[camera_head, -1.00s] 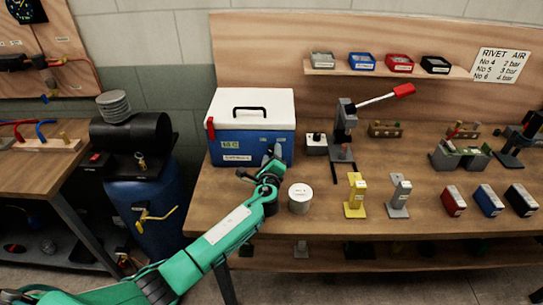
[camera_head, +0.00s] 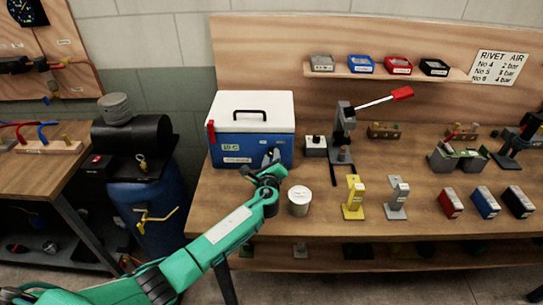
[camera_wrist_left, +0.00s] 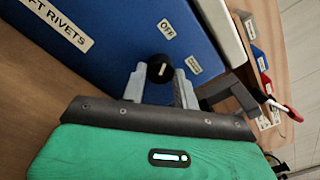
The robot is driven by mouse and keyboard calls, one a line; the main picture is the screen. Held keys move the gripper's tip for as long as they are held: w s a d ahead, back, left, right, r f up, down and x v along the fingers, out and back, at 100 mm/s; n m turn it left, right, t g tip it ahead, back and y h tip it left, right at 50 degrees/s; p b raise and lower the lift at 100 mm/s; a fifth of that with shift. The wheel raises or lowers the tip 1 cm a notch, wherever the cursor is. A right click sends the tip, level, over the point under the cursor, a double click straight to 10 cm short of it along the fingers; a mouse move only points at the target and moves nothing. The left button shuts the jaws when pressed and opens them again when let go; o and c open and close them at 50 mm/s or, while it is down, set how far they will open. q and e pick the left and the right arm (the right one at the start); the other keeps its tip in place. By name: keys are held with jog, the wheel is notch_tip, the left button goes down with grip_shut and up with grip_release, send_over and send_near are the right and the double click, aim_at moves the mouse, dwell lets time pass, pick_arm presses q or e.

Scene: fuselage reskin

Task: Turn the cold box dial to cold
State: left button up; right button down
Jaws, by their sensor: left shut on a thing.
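The cold box (camera_head: 228,148) is a blue chest with a white lid, at the back left of the bench. In the left wrist view its blue front (camera_wrist_left: 112,38) carries a small black dial (camera_wrist_left: 160,68) with a pale pointer mark. An OFF label (camera_wrist_left: 166,29) is on one side of the dial and another small label (camera_wrist_left: 193,65), too blurred to read, is close by. My left gripper (camera_head: 270,157) is at the right part of the box front. Its two grey fingers in the left wrist view (camera_wrist_left: 160,80) are shut on the dial, one on each side. My right gripper is not in view.
A pale round tin (camera_head: 299,201) stands just right of my left wrist. A lever press (camera_head: 342,135) with a red handle is right of the box. Yellow (camera_head: 354,197) and grey stands are further right. The bench front left of my arm is clear.

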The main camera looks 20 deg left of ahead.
pick_arm(q)
jog(key=m+p, duration=0.1)
jog(key=m, duration=0.1)
jog(key=m+p, duration=0.2)
jog(key=shift+r+m, duration=0.2)
jog(key=shift+m, duration=0.1)
jog(key=m+p, duration=0.3)
jog(key=shift+m, duration=0.3)
jog(key=m+p, duration=0.2)
jog(key=m, duration=0.2)
jog(key=shift+p, duration=0.4)
jog(key=shift+f+m+p, duration=0.1)
jog(key=shift+m+p, duration=0.65)
jog(key=shift+m, duration=0.55)
jog(key=o, duration=1)
jog(key=shift+d, duration=0.1)
jog(key=shift+s+f, duration=0.1)
